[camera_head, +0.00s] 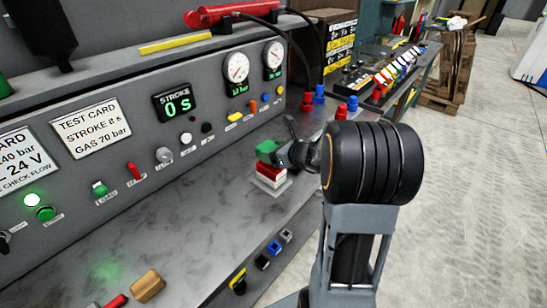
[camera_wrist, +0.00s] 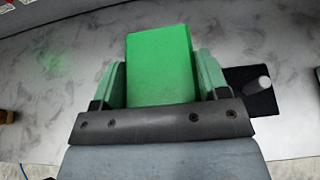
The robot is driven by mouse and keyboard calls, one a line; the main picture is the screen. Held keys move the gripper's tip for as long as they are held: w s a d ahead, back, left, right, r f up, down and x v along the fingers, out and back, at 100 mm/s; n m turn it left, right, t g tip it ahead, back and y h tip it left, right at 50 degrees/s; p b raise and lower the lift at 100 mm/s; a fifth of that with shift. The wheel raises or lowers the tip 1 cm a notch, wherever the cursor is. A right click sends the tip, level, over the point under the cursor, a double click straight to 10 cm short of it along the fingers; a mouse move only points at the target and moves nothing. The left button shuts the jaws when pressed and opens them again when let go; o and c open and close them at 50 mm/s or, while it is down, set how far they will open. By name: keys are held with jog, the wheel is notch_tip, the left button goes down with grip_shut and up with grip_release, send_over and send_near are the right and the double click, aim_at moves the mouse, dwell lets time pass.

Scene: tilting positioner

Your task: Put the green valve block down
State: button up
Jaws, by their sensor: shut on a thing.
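The green valve block (camera_wrist: 160,70) is between the two fingers of my gripper (camera_wrist: 159,88) in the wrist view, and my gripper is shut on it. In the head view the green block (camera_head: 266,147) shows at the tip of my gripper (camera_head: 281,154), partly hidden by the fingers. It is just above a red and white block (camera_head: 270,177) on the grey bench top. I cannot tell whether the green block touches the red one.
The control panel (camera_head: 150,140) with gauges, knobs and cards rises behind the bench top (camera_head: 190,215). A wooden block (camera_head: 147,285) lies near the front left. In the wrist view a black plate with a pale peg (camera_wrist: 258,85) is right of the green block.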

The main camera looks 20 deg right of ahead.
jog(key=shift+f, duration=1.15)
jog(key=shift+f, duration=0.15)
jog(key=o, duration=1.4)
